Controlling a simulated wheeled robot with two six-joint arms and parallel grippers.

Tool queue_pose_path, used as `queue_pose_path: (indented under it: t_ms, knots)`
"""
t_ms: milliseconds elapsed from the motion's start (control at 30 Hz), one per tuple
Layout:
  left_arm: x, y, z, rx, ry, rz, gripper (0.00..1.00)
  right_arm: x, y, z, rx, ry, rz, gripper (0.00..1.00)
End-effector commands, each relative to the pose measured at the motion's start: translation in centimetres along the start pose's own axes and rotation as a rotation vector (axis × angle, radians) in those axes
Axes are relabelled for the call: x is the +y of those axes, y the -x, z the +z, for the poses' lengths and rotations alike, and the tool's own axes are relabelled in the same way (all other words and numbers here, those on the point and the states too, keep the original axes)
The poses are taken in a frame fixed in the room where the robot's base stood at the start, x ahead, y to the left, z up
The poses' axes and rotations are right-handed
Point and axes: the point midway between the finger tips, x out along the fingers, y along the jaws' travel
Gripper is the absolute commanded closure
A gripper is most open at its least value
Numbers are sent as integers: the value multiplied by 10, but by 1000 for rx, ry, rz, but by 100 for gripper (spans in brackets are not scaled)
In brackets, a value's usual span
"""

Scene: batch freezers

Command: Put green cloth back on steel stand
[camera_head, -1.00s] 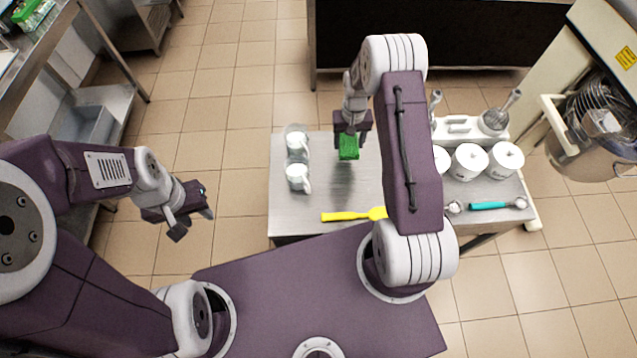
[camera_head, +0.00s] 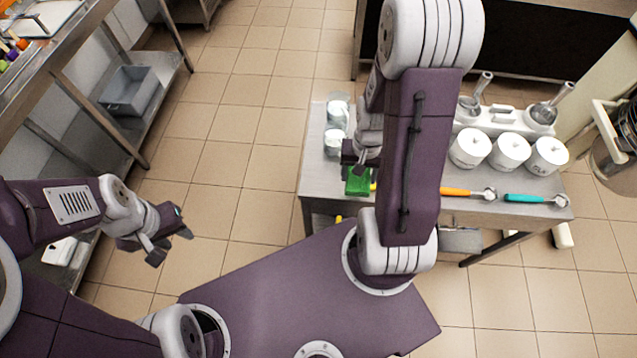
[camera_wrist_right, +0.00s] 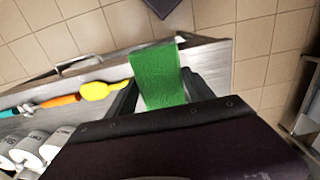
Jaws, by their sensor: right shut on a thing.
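The green cloth (camera_head: 357,183) hangs from my right gripper (camera_head: 360,165) at the front left part of the steel stand (camera_head: 317,182). My right gripper is shut on it. The right wrist view shows the cloth (camera_wrist_right: 158,76) spread between the fingers, with the stand's top (camera_wrist_right: 205,60) behind it. I cannot tell whether the cloth touches the stand. My left gripper (camera_head: 170,243) is open and empty, over the floor to the left of the stand. My right forearm hides the middle of the stand.
White lidded tubs (camera_head: 510,150) stand on the stand's right, with a teal scoop (camera_head: 535,199) and an orange scoop (camera_head: 465,193) in front. Pitchers (camera_head: 335,142) stand back left. A yellow spatula (camera_wrist_right: 102,90) lies near the cloth. A shelf with a grey bin (camera_head: 130,88) is at left.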

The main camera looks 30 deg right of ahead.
Motion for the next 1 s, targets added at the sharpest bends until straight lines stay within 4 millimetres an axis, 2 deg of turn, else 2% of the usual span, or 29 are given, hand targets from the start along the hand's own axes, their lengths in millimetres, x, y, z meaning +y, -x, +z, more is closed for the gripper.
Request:
queue_pose_path:
  t_ms: [200,300,400,600,800,1000]
  knots:
    - [0,3,0,0,0,0,64,-58,-37,-21,-5,11,1,77]
    - [0,5,0,0,0,0,64,-79,-51,-30,-4,8,1,77]
    - [0,6,0,0,0,0,64,-91,-59,-36,-3,4,1,77]
    - [0,6,0,0,0,0,64,-96,-66,-38,-3,2,1,77]
    - [0,8,-1,0,0,0,64,-96,-98,-37,-5,2,2,77]
    - [0,8,-1,0,0,0,64,-96,-102,-38,-1,2,0,77]
